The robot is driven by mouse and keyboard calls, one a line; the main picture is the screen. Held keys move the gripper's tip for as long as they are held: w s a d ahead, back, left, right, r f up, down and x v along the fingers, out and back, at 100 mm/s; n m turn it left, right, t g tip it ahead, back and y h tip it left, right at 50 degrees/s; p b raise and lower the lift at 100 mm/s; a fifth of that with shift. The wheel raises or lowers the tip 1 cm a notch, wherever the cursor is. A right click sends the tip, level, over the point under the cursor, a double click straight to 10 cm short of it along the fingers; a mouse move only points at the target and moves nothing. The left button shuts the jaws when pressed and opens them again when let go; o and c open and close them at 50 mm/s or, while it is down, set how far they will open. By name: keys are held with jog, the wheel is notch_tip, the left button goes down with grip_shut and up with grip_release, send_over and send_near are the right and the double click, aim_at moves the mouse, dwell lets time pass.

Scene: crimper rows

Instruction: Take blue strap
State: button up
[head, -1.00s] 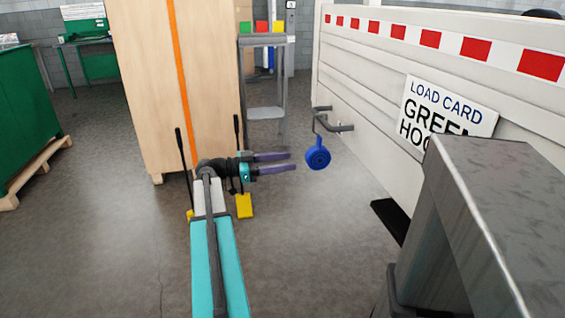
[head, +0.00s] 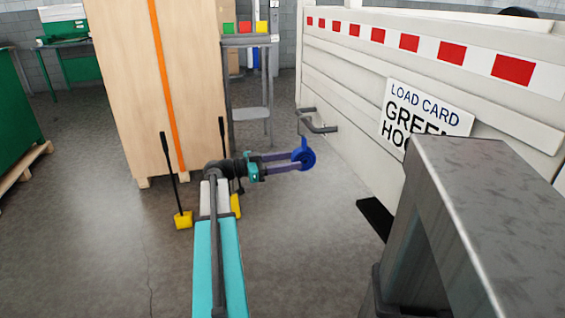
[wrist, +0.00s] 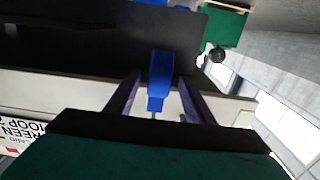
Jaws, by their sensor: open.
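The blue strap (head: 308,158) is a rolled blue coil hanging from a dark hook (head: 318,124) on the white side panel. My gripper (head: 300,160) reaches out to the right at the coil's height, its purple fingers at the coil in the head view. In the wrist view the blue strap (wrist: 160,80) stands between the two purple fingers of my gripper (wrist: 158,92), with a visible gap to each side. The gripper is open. Whether a finger touches the strap cannot be told.
The white panel (head: 350,85) with a red-and-white stripe carries a load card (head: 425,115) reading "GREEN HOO...", partly hidden. A tall wooden crate (head: 150,90) with an orange strap stands at the left. Yellow-footed poles (head: 183,220) stand before it. A grey stand (head: 250,112) is behind.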

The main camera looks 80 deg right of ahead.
aim_at(297, 151)
jog(key=shift+b+x, duration=0.65)
jog(key=shift+x, duration=1.3)
grip_shut()
jog(key=shift+r, duration=0.2)
jog(key=shift+r, duration=1.5)
